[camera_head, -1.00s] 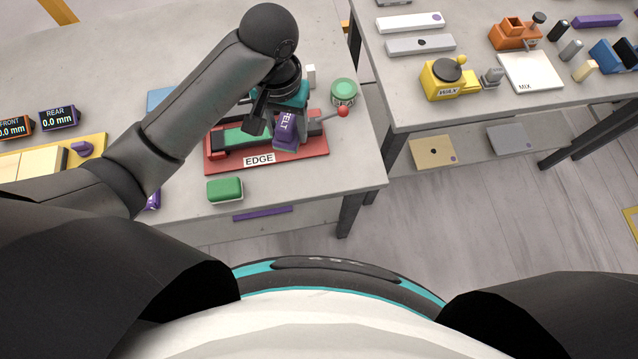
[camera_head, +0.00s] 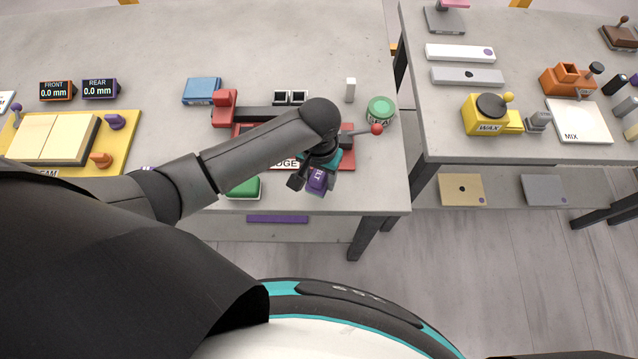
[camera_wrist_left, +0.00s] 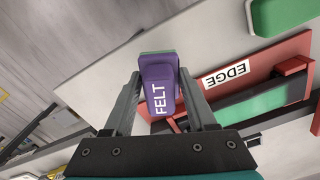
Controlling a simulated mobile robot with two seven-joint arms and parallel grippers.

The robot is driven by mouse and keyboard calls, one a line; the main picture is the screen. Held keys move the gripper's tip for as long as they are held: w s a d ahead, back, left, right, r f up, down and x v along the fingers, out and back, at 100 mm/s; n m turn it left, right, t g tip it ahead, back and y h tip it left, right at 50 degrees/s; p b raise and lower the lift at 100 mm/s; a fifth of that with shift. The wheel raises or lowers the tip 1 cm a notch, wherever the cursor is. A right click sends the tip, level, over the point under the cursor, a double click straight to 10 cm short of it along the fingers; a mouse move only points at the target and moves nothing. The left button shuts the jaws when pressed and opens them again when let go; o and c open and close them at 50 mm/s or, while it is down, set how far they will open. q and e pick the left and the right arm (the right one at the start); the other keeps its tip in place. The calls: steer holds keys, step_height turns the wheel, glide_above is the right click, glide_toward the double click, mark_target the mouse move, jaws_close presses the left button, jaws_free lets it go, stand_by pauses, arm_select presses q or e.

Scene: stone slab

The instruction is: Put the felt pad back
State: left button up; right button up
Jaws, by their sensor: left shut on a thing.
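The felt pad (camera_head: 318,180) is a purple block lettered FELT, held by my left gripper (camera_head: 308,183) close to the table's front edge, in front of the red EDGE fixture (camera_head: 362,160). In the left wrist view the felt pad (camera_wrist_left: 160,90) sits between the two fingers of my left gripper (camera_wrist_left: 160,92), with a green layer at its far end. The gripper is shut on it. My forearm hides much of the fixture in the head view. My right gripper is not in view.
A green block (camera_head: 243,188) lies at the table's front edge, left of the gripper. A round green-topped container (camera_head: 380,111) and a red-knobbed lever (camera_head: 377,129) are to the right. A second table (camera_head: 440,130) stands further right across a gap.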

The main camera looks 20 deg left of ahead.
mark_target(319, 173)
arm_select(q)
steer(key=shift+f+b, duration=0.45)
steer(key=shift+f, duration=1.45)
steer(key=shift+f, duration=0.1)
steer(key=o, duration=1.2)
step_height(319, 173, up, 12)
steer(key=p, duration=0.2)
steer(key=shift+p, duration=0.3)
